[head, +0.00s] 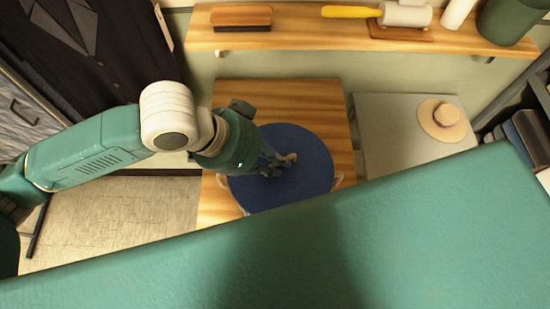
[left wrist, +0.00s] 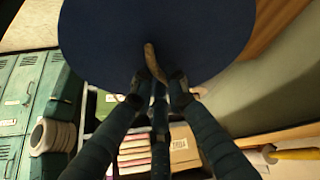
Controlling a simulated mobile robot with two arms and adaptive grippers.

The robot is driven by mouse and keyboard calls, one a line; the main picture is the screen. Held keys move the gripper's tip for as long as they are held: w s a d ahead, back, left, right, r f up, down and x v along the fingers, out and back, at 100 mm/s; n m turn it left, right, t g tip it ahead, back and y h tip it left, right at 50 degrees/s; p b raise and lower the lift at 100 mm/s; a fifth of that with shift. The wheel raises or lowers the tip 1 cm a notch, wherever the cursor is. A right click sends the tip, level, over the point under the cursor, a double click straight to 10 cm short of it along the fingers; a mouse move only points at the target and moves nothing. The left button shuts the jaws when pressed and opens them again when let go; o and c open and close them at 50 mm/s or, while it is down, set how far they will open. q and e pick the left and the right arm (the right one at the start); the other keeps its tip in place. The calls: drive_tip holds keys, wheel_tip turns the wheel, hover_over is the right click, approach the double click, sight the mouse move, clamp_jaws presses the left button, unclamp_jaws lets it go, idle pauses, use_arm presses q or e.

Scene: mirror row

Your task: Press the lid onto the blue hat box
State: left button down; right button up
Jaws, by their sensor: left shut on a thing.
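The round dark blue lid (head: 308,165) is over the wooden table in the head view. It fills the top of the left wrist view (left wrist: 100,35), with a tan loop handle (left wrist: 151,58) at its middle. My left gripper (head: 280,162) is above the lid's centre, its fingers shut on the handle; the fingertips also show in the left wrist view (left wrist: 158,88). The box's body is hidden under the lid; small pale pieces stick out at the lid's left and right edges. I cannot tell whether the lid is seated. My right gripper is not in view.
The wooden table (head: 280,97) has bare room behind the lid. A pale side table (head: 385,125) at the right bears a straw hat (head: 441,118). A wall shelf (head: 300,27) holds a brush (head: 241,17) and a yellow-handled roller (head: 405,14). A dark suit (head: 95,50) hangs at the left.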

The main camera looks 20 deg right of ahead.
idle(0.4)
use_arm(q)
drive_tip(key=c, duration=1.2)
unclamp_jaws()
drive_tip(key=shift+r, duration=0.1)
drive_tip(key=shift+r+p, duration=3.9)
drive_tip(key=shift+p, duration=0.45)
